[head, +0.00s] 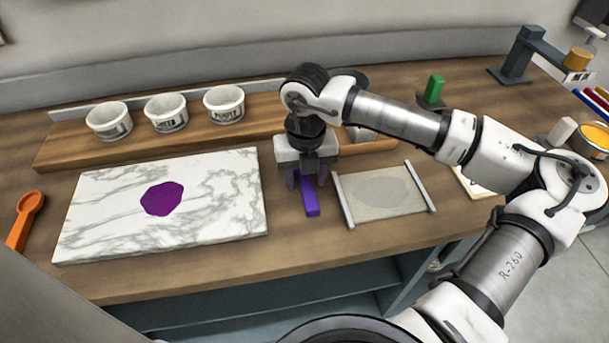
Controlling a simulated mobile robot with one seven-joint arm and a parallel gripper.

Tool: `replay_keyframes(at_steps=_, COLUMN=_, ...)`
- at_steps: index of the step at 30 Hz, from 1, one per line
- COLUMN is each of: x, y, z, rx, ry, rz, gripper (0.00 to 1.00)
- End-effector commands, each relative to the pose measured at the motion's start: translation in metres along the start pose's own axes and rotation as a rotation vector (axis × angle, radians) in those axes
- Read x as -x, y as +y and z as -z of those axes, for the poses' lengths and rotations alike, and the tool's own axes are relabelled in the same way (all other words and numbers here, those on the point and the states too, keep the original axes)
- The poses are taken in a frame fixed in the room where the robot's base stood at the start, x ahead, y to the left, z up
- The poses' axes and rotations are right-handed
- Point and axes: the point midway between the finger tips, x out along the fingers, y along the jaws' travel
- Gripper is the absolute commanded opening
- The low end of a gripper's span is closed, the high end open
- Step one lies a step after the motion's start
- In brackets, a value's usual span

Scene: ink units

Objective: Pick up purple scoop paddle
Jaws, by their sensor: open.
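The purple scoop paddle (311,209) lies on the wooden table between the marble slab and the grey framed screen. Its near end shows; its far part is hidden under my gripper. My gripper (307,183) points down directly over the paddle's far part, with its two fingers apart, one on each side of it. I cannot tell whether the fingers touch the paddle or how high their tips are above the table.
The marble slab (100,220) with a purple ink patch (161,198) lies to the left. The framed screen (383,193) is close on the right. Several white tubs stand on a wooden shelf (70,150) behind. An orange scoop (25,218) lies far left. The table's front edge is near.

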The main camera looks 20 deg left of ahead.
Motion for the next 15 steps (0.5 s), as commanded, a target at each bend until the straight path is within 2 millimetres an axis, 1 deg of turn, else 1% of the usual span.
replay_keyframes(at_steps=2, x=-0.0001, y=0.0000, z=0.0000, rx=0.000, ry=0.000, rz=0.000, gripper=0.47)
replay_keyframes(at_steps=3, x=-0.0001, y=0.0000, z=0.0000, rx=0.000, ry=0.000, rz=0.000, gripper=0.45)
replay_keyframes(at_steps=13, x=0.0003, y=0.0000, z=-0.0001, rx=0.000, ry=0.000, rz=0.000, gripper=0.02)
replay_keyframes(at_steps=15, x=0.0003, y=0.0000, z=-0.0001, rx=0.000, ry=0.000, rz=0.000, gripper=0.00)
